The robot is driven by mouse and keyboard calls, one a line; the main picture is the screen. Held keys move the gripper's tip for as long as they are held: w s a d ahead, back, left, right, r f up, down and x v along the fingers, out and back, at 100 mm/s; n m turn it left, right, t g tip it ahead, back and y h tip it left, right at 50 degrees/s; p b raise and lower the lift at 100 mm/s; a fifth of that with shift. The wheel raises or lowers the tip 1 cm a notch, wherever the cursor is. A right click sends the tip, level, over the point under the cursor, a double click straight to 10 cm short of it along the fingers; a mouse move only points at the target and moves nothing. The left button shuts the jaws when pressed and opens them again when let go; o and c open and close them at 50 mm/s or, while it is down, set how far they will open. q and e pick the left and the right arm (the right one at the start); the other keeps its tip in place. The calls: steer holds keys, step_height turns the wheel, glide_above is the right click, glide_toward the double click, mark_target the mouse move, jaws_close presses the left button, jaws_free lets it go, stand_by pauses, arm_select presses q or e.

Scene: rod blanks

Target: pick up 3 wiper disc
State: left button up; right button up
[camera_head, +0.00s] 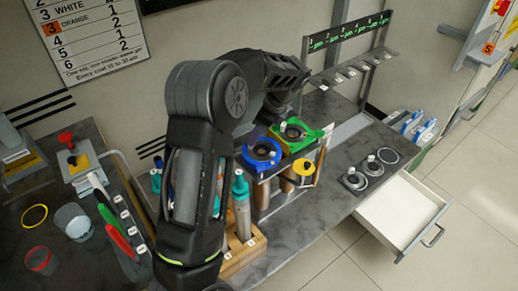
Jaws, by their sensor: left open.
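My left arm rises from the bottom centre and bends over the table. Its gripper (276,112) is open, just behind and above the blue and green holders, and its fingertips are partly hidden. Two dark round discs with pale knobs, the nearer disc (354,181) and the farther disc (373,168), sit at the right end of the table; I cannot tell whether they are wiper discs. Beside them is a flat ring mark (388,155). The blue holder (262,153) and green holder (296,132) carry dark round parts. My right gripper is out of view.
A yellow ringed piece (304,167) stands on a rack in front of the green holder. A wooden block (241,250) holds upright tools. An open white drawer (398,212) juts out at right. A labelled rail (345,70) stands behind. Cups and a yellow ring (35,216) lie at left.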

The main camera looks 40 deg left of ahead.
arm_select(q)
steer(key=x, duration=0.4)
stand_by(0.5)
jaws_close()
stand_by(0.4)
